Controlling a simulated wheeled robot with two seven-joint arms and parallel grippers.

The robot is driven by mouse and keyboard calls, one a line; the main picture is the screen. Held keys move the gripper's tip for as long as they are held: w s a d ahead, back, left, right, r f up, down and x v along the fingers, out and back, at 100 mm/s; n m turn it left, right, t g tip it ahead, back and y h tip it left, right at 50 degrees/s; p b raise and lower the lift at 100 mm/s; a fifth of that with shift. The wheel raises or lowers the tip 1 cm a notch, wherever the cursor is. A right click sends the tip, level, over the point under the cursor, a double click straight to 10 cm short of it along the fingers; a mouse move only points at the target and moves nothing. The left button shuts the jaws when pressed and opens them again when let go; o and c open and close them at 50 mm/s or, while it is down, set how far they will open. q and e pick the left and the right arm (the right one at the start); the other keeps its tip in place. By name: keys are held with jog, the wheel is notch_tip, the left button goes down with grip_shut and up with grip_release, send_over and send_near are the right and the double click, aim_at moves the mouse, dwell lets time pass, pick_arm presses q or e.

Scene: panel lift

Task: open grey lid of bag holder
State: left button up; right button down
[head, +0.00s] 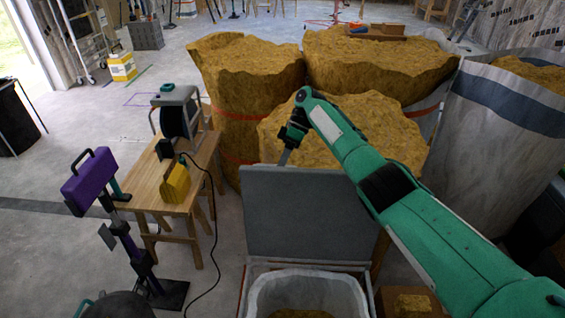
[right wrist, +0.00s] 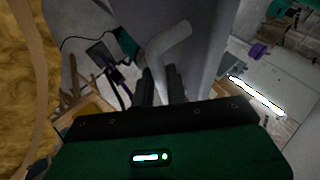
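The grey lid (head: 310,215) stands raised, close to upright, at the back of the bag holder (head: 262,268). The holder's open top shows a pale bag (head: 350,290) with brown-yellow material inside. My right gripper (head: 286,150) is at the lid's upper left corner, at the end of my green arm. In the right wrist view, its two dark fingers (right wrist: 162,88) are close on either side of a pale grey bent handle (right wrist: 172,42), beside the grey lid (right wrist: 200,60). The fingers appear shut on this handle. My left gripper does not show in either view.
Large bags of brown-yellow material (head: 245,85) stand close behind the lid. A wooden bench (head: 165,185) with a yellow object is on the left, with a purple-headed stand (head: 92,180) before it. A black cable lies between bench and holder.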

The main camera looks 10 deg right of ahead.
jog(key=c, duration=1.6)
grip_release()
jog(key=shift+s+f, duration=0.15)
jog(key=shift+f, duration=0.45)
jog(key=shift+o, duration=1)
jog(key=shift+d, duration=0.1)
jog(key=shift+w+r, duration=0.15)
jog(key=shift+w, duration=0.1)
jog(key=shift+r, duration=0.1)
jog(key=b+v, duration=0.7)
jog(key=shift+d, duration=0.15)
jog(key=shift+r, duration=0.15)
